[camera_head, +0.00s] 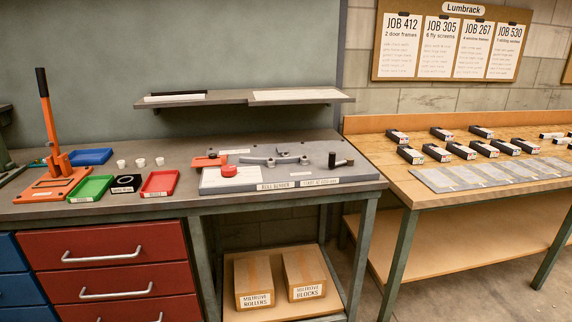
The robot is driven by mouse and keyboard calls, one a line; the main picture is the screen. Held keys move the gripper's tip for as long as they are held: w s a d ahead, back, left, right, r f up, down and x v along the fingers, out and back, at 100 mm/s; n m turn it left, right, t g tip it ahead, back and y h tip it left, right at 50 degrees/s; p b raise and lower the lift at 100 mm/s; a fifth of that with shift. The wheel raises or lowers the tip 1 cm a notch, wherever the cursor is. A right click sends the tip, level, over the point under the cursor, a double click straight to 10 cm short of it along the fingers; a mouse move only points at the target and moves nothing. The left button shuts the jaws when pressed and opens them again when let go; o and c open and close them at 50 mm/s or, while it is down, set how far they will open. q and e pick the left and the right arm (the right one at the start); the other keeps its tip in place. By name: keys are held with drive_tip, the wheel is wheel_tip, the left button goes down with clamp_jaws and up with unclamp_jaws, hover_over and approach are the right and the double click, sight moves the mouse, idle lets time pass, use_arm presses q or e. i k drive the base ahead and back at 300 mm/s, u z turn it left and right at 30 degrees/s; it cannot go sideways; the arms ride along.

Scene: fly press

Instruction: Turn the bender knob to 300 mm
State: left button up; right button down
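The bender (290,178) is a grey flat machine on the dark workbench, with labels on its front edge; one seems to read "roll bender". A round red knob (229,171) sits on its left part, beside an orange-red block (208,161). A curved grey bar (275,160) lies across its middle. A dark upright post or handle (332,160) stands at its right end. The knob's setting and any scale marks are too small to read. Neither of my grippers is in view.
An orange lever press (58,165) stands on the left of the bench. Near it are blue (91,157), green (91,188) and red (160,183) trays and small white cups. A shelf (245,98) overhangs the bench behind the bender. A wooden table (400,180) with black boxes stands right.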

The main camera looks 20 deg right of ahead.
sight(228, 170)
drive_tip(key=u, duration=0.85)
drive_tip(key=i, duration=1.15)
drive_tip(key=z, duration=0.2)
